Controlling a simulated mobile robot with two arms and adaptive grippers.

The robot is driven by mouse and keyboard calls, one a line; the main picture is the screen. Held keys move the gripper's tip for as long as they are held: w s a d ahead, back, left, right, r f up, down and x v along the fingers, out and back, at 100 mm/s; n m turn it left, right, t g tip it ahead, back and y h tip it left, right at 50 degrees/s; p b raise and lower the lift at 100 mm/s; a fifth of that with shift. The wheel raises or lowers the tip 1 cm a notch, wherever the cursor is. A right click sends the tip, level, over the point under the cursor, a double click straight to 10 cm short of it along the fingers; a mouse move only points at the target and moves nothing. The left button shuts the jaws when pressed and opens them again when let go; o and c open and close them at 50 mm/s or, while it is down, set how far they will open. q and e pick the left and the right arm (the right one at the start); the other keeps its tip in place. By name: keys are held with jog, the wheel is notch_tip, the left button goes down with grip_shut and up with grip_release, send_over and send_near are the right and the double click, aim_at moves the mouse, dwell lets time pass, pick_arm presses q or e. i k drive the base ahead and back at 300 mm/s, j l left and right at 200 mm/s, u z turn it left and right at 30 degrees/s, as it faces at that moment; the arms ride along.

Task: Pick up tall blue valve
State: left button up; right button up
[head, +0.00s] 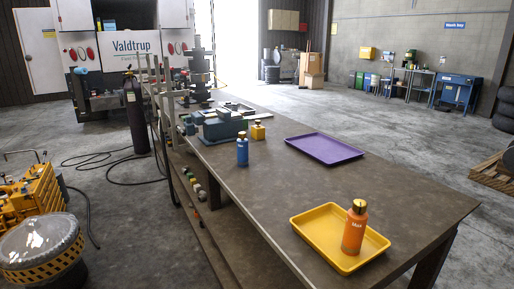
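A tall orange valve (354,228) stands upright in the yellow tray (314,247) at the front right of the bench. Neither of my grippers shows in the head view.
A purple tray (324,149) lies empty on the bench. A blue-grey vise (218,124) and other machine parts sit behind the blue valve. A yellow machine (38,198) stands at the left on the floor. The middle of the bench is clear.

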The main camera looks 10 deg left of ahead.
aim_at(243, 147)
jog(key=i+j+z, duration=0.1)
jog(key=j, duration=0.3)
jog(key=i+j+z, duration=0.1)
jog(key=j, duration=0.35)
jog(key=i+j+z, duration=0.15)
jog(key=j, duration=0.25)
jog(key=i+j+z, duration=0.1)
jog(key=i+j, duration=0.15)
jog(key=j, duration=0.2)
